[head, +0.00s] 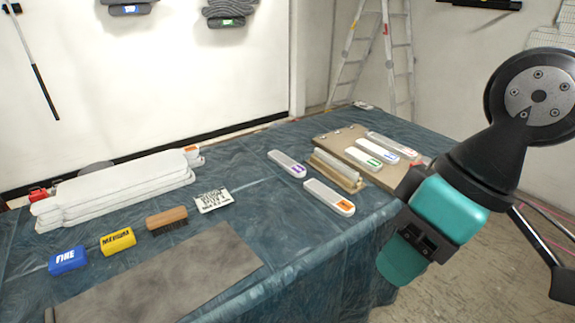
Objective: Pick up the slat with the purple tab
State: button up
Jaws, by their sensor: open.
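The slat with the purple tab (284,160) is a pale, rounded strip lying flat on the blue cloth-covered table, right of centre. Its purple mark is at the near right end. My gripper (425,237) is at the right, off the table's right side in the picture and well apart from the slat. A similar slat with an orange tab (325,194) lies nearer and to the right of the purple one.
A wooden block holding a pale strip (337,173) stands right of the purple-tab slat. A brown board (336,145) behind it bears several slats with other tabs. A label card (212,199), brush (167,218), yellow block (118,241), blue block (68,260) and white stack (115,187) lie left.

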aim_at(296, 170)
jog(key=z, duration=1.35)
jog(key=i, duration=1.75)
jog(key=u, duration=2.9)
